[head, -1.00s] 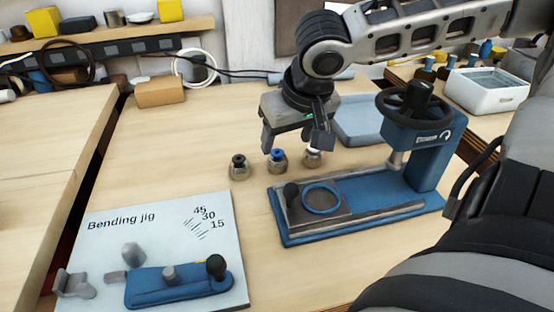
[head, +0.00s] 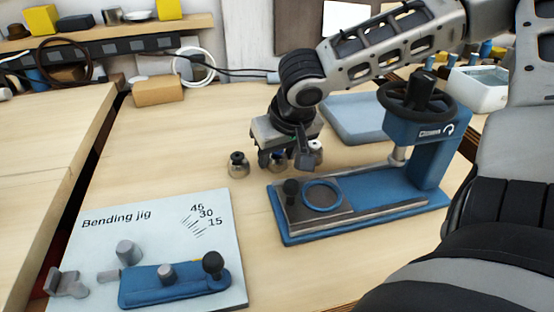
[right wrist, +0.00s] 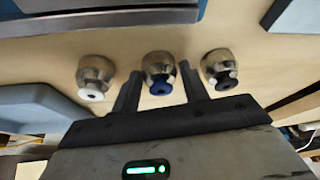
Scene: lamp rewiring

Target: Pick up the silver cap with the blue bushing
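The silver cap with the blue bushing (right wrist: 160,68) sits on the wooden table between the two open fingers of my right gripper (right wrist: 158,84) in the right wrist view. A small gap shows on each side of it. In the head view my right gripper (head: 284,160) is lowered over this cap, which is mostly hidden behind the fingers. A silver cap with a black bushing (head: 238,166) stands to its left, and one with a white bushing (head: 316,150) to its right; the wrist view shows them in reverse order. My left gripper is not in view.
A blue press (head: 425,150) with a handwheel and base plate stands close on the right. A blue-grey tray (head: 350,112) lies behind. A bending jig board (head: 150,230) is at front left. The table left of the caps is mostly clear.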

